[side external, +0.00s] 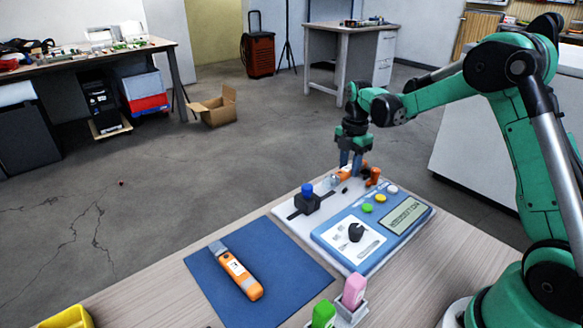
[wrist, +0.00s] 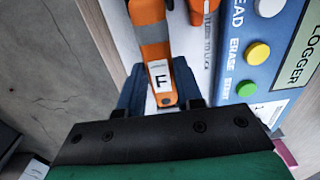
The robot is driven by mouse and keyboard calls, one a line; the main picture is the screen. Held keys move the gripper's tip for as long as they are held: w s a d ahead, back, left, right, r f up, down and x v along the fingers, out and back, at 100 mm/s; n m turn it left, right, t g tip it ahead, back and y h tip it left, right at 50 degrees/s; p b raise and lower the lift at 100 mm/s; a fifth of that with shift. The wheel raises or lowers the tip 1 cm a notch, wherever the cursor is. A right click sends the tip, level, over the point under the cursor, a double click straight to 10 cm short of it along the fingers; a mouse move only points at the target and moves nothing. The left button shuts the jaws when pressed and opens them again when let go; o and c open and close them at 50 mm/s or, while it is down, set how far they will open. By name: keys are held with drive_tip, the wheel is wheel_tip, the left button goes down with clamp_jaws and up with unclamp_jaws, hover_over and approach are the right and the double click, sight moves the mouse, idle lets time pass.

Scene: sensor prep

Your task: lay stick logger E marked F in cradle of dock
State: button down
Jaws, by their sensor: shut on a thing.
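The logger marked F (wrist: 152,38) is an orange stick with a grey band and a white label. My gripper (wrist: 158,92) has its blue fingers on both sides of the labelled end and is shut on it. In the side view my gripper (side external: 351,164) is low over the far end of the dock (side external: 340,256), and a bit of the held orange logger (side external: 345,174) shows beside the fingers. The cradle is hidden there; I cannot tell whether the logger rests in it or hangs just above.
A black slider with a blue knob (side external: 307,189) is on the dock's left. Another orange logger (side external: 240,276) lies on a blue mat (side external: 203,273). Pink (side external: 354,290) and green (side external: 323,314) items stand in front.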

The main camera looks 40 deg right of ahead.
drive_tip(key=shift+f, duration=0.7)
idle(0.7)
drive_tip(key=shift+f, duration=0.35)
drive_tip(key=shift+c, duration=1.3)
unclamp_jaws()
drive_tip(key=shift+r, duration=0.7)
drive_tip(key=shift+r, duration=2.9)
